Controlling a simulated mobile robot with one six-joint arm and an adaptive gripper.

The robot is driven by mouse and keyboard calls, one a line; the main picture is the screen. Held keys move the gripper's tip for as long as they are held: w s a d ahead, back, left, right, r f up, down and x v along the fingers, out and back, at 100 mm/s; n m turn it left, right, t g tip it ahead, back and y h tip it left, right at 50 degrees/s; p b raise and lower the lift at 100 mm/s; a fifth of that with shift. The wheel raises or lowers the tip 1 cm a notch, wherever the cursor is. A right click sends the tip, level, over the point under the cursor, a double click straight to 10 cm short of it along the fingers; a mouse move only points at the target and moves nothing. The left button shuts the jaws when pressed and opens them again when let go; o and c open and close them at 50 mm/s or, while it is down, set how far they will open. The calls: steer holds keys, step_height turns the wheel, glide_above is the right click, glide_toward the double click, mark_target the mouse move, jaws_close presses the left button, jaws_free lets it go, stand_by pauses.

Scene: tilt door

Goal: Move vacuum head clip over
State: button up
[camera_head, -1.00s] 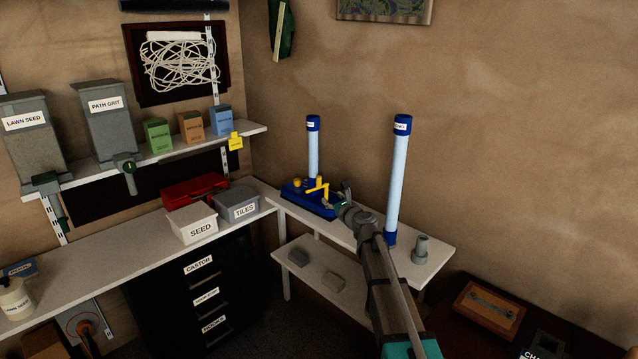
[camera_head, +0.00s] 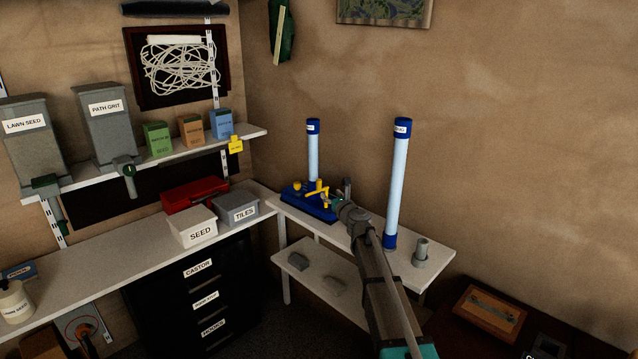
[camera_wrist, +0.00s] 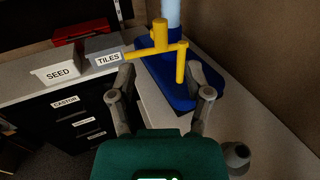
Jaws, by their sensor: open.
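A blue vacuum head (camera_head: 308,206) with a pale blue upright tube (camera_head: 313,155) sits at the far left end of the white side bench. A yellow clip (camera_head: 318,194) with a crossbar stands on it. In the wrist view the yellow clip (camera_wrist: 160,36) rises in front of the tube, its right arm bent down, above the blue base (camera_wrist: 172,85). My gripper (camera_wrist: 161,76) is open, its fingers apart on either side below the crossbar. I see nothing between the fingertips, and contact with the clip cannot be told. In the head view my gripper (camera_head: 346,194) is beside the blue head, partly hidden by my arm.
A second, taller tube (camera_head: 398,185) stands right of my arm, with a grey fitting (camera_head: 421,250) beside it. SEED (camera_head: 193,228) and TILES (camera_head: 237,208) boxes sit on the left counter. The wall is close behind the side bench (camera_head: 437,262).

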mark_target(320, 182)
steer(key=x, duration=1.1)
steer(key=shift+w, duration=0.15)
steer(key=shift+c, duration=0.3)
jaws_close()
